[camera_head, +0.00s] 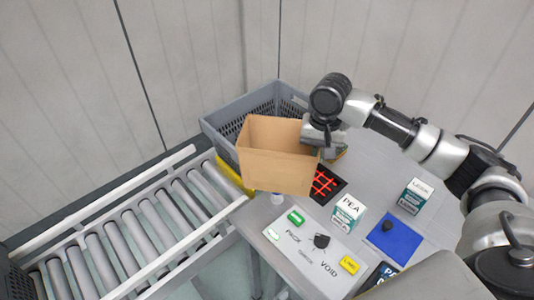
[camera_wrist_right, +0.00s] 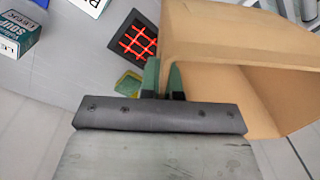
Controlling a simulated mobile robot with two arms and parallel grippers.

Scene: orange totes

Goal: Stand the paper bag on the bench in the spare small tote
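The open brown paper bag (camera_head: 275,172) is upright, mouth up, in front of the grey perforated tote (camera_head: 222,119) at the back of the bench. It covers part of that tote's near side. My right gripper (camera_head: 319,147) is at the bag's right side. In the right wrist view, the two close fingers (camera_wrist_right: 163,78) of my right gripper pinch the rim of the bag (camera_wrist_right: 205,45). The bag appears to hang above the bench; its base contact is not clear. My left gripper is not in view.
A roller conveyor (camera_head: 140,235) runs at left. The bench holds a red-grid pad (camera_head: 324,184), PEA box (camera_head: 347,212), another box (camera_head: 415,195), a blue pad (camera_head: 394,238) and a label panel (camera_head: 305,243). A dark crate (camera_head: 16,281) is at lower left.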

